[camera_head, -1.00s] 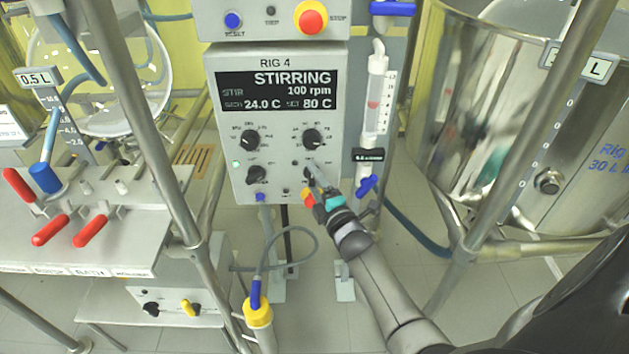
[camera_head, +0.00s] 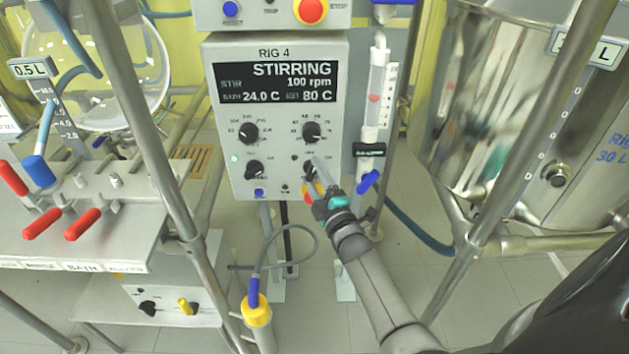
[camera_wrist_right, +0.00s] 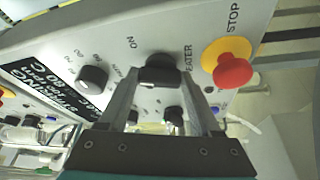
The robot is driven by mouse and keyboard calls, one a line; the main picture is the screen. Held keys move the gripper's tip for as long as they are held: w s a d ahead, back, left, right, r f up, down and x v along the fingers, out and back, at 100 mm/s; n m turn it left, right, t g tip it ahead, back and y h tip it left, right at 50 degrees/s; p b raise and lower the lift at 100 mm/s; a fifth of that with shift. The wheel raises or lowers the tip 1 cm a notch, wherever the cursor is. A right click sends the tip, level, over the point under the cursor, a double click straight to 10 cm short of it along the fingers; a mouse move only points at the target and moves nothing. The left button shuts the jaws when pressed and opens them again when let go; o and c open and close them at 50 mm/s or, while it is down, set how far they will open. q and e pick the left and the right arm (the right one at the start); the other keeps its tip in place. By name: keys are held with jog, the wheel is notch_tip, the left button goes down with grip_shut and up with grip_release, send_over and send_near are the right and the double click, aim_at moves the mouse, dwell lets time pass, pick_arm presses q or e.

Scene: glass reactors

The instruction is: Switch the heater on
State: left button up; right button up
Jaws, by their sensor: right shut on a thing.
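The RIG 4 control box (camera_head: 220,165) stands in the middle of the head view. Its dark display (camera_head: 275,83) reads STIRRING, 100 rpm, 24.0 C and SET 80 C. The black heater knob (camera_wrist_right: 160,68) is at the panel's lower right, with ON and part of HEATER printed beside it in the wrist view. My right gripper (camera_head: 311,176) reaches it from below and partly hides it in the head view. In the wrist view its two fingers (camera_wrist_right: 163,84) are shut on the knob, one on each side. My left gripper is not in view.
Other black knobs (camera_head: 248,133) sit close by on the panel. A red stop button (camera_head: 310,10) is above the display. A glass tube with a blue valve (camera_head: 368,181) hangs just right of the box. Metal frame poles (camera_head: 150,140) and a steel vessel (camera_head: 500,130) flank it.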

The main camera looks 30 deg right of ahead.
jog(key=m+b, duration=0.1)
jog(key=m, duration=0.1)
jog(key=m+t+h+b, duration=0.1)
jog(key=m, duration=0.1)
jog(key=m+h+b, duration=0.1)
jog(key=m, duration=0.1)
jog(key=shift+a+f, duration=0.1)
jog(key=shift+f, duration=0.15)
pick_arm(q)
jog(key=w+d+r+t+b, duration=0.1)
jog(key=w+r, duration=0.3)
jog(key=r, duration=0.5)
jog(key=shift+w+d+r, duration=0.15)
pick_arm(e)
jog(key=shift+w+m+h, duration=0.1)
jog(key=shift+m+h, duration=0.9)
jog(key=shift+m, duration=1.3)
jog(key=shift+r+t, duration=0.1)
jog(key=shift+t, duration=0.2)
jog(key=o, duration=1.4)
jog(key=shift+a, duration=0.1)
